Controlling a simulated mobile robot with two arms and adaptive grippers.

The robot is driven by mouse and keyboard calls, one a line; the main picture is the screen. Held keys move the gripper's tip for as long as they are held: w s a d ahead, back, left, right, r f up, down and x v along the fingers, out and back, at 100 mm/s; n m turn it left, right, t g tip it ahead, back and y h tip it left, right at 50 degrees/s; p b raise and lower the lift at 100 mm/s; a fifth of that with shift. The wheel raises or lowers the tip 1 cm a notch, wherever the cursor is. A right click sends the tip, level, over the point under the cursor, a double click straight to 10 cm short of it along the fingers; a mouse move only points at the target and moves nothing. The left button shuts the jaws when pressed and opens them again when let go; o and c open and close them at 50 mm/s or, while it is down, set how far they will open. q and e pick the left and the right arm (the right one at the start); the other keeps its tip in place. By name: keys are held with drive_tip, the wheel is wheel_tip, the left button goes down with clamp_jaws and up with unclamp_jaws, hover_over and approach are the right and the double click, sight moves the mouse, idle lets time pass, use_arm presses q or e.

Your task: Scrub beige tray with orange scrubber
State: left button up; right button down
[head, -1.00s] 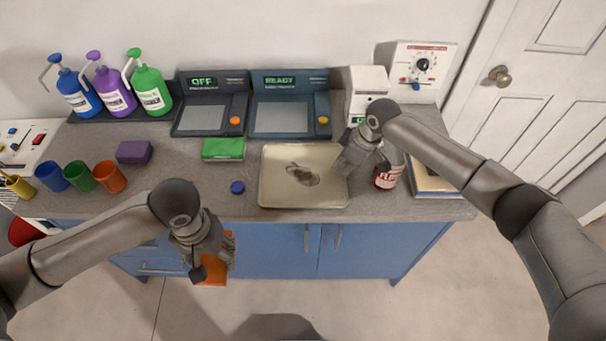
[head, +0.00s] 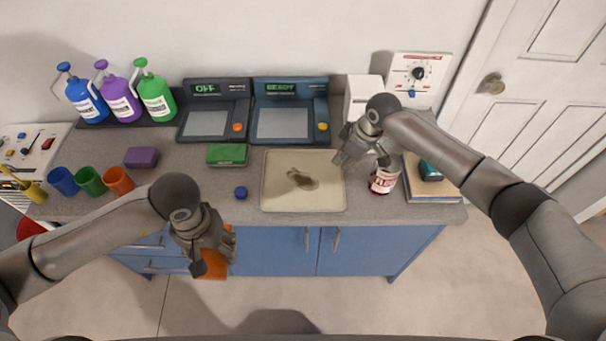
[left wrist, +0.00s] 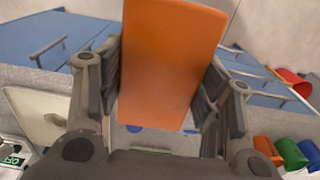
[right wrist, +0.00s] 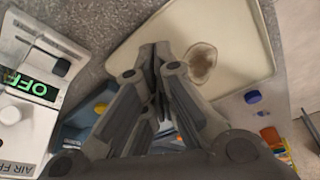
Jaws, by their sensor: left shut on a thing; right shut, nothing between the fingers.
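My left gripper (head: 212,258) is shut on the orange scrubber (head: 215,266), held in front of the counter's front edge; the scrubber fills the middle of the left wrist view (left wrist: 170,65). My right gripper (head: 358,160) is shut and empty, above the tray's right edge; its closed fingers show in the right wrist view (right wrist: 155,60).
A red-labelled jar (head: 383,182) stands right of the tray, beside books (head: 432,188). A blue cap (head: 240,192), green block (head: 227,154) and purple block (head: 141,157) lie left of it. Cups (head: 90,181) stand further left, and two consoles (head: 283,124) stand behind.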

use_arm(q)
drive_tip(key=shift+r, duration=0.3)
use_arm(e)
drive_tip(key=shift+r, duration=0.35)
